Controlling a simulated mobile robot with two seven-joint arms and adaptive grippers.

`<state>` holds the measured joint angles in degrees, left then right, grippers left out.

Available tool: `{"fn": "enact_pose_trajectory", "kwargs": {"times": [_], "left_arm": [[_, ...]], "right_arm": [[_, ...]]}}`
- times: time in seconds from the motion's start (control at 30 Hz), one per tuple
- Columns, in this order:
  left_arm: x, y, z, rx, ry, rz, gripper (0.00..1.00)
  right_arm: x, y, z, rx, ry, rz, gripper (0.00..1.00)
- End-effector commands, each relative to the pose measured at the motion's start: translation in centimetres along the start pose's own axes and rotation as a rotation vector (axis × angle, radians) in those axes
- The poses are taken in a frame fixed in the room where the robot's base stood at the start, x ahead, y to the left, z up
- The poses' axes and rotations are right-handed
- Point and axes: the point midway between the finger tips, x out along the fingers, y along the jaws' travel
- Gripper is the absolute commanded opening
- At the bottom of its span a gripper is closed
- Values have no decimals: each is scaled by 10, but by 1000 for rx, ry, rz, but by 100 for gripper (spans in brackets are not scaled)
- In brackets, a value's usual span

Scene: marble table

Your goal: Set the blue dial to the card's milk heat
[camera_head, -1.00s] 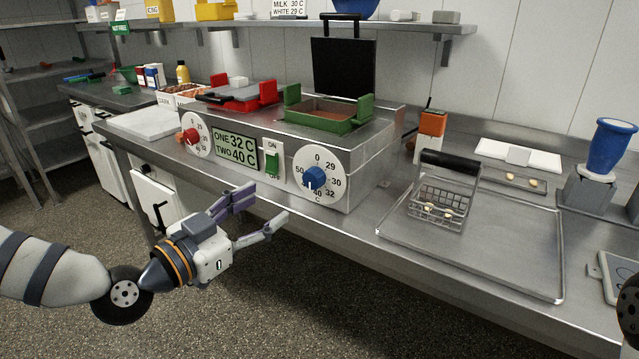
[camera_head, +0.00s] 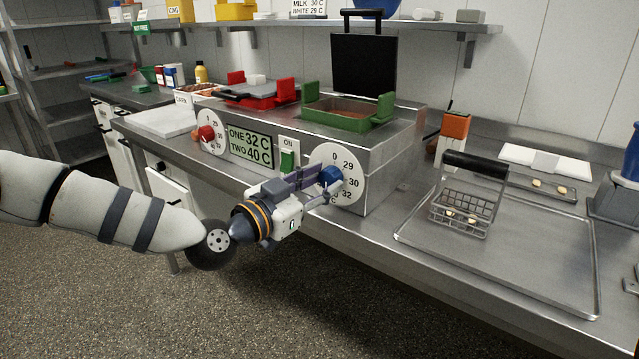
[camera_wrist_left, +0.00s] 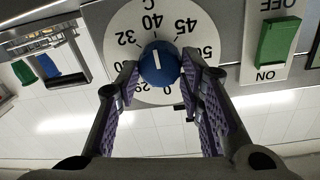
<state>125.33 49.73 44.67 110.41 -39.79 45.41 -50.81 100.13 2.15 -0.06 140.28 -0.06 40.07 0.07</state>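The blue dial (camera_head: 331,178) is on the front of the steel warmer, on a white number plate (camera_head: 352,162). In the left wrist view the blue dial (camera_wrist_left: 160,63) has a white mark directed at about 40. The card (camera_head: 308,7) on the shelf reads MILK 30 C and WHITE 29 C; its top is cut off. The green display (camera_head: 250,146) reads ONE 32 C, TWO 40 C. My left gripper (camera_head: 322,184) is at the dial; in the wrist view its fingers (camera_wrist_left: 160,72) stand open on either side of the dial, seemingly with small gaps. My right gripper is not visible.
A green switch (camera_head: 288,160) marked ON and a red dial (camera_head: 207,133) are left of the blue dial. A green-ended pan (camera_head: 344,117) sits on top of the warmer. A tray (camera_head: 540,235) with a wire basket (camera_head: 461,205) lies to the right.

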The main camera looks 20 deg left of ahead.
Motion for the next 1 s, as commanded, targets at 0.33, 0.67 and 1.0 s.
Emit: {"fn": "enact_pose_trajectory", "kwargs": {"times": [0.33,0.67,1.0], "left_arm": [[0,0,0,-15,0,-1,6],[0,0,2,-186,8,-2,6],[0,0,3,-506,24,-6,6]], "right_arm": [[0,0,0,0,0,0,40],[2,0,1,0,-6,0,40],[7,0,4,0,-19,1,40]]}}
